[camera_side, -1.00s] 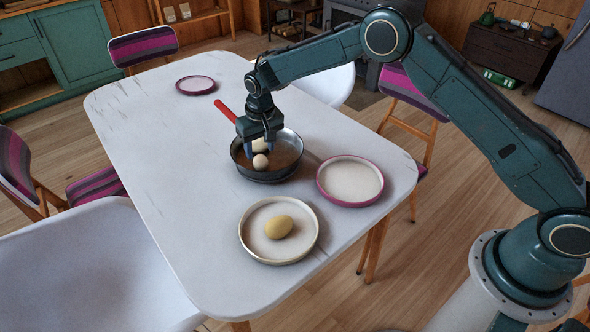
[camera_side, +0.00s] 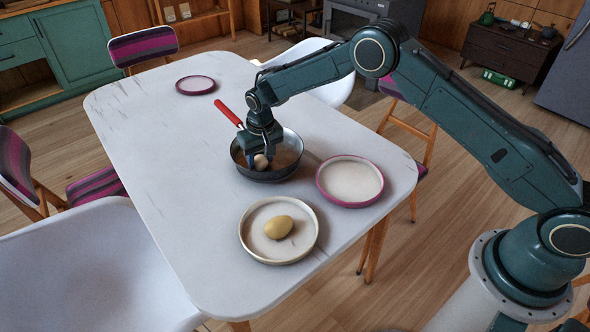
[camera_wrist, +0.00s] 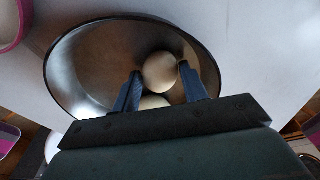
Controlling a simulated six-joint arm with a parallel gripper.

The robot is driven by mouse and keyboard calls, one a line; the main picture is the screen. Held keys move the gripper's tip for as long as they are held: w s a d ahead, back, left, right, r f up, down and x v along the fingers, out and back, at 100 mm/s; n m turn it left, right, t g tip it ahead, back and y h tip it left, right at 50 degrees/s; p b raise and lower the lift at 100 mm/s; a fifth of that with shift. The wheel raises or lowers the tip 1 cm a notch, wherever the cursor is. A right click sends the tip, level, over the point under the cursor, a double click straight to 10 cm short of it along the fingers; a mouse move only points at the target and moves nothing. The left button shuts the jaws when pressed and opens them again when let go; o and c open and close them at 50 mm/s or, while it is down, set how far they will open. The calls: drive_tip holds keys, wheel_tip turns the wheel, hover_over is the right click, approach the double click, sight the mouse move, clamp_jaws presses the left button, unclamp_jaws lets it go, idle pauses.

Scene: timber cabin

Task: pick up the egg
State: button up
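In the side view, a pale egg (camera_side: 261,161) sits in the dark pan (camera_side: 292,167), which has a red handle (camera_side: 229,112). My gripper (camera_side: 261,157) is down in the pan, its fingers on either side of this egg. The wrist view shows two pale round things in the pan (camera_wrist: 85,60): one egg (camera_wrist: 160,72) near the fingertips, and another (camera_wrist: 153,102) nearer the palm, partly hidden by my gripper (camera_wrist: 159,72). The fingers are apart, with small gaps visible beside the egg at the tips. The second one is hidden in the side view.
A cream plate (camera_side: 260,252) holding a yellow, lumpy, potato-like thing (camera_side: 278,227) stands in front of the pan. An empty pink-rimmed plate (camera_side: 350,180) is close to the pan's right. A small plate (camera_side: 196,85) lies far back. The table's left side (camera_side: 165,180) is clear.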

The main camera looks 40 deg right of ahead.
sight(260, 158)
drive_tip(key=c, duration=0.5)
drive_tip(key=shift+r, duration=0.15)
wheel_tip(260, 158, up, 20)
drive_tip(key=shift+f, duration=0.15)
idle(0.4)
idle(0.5)
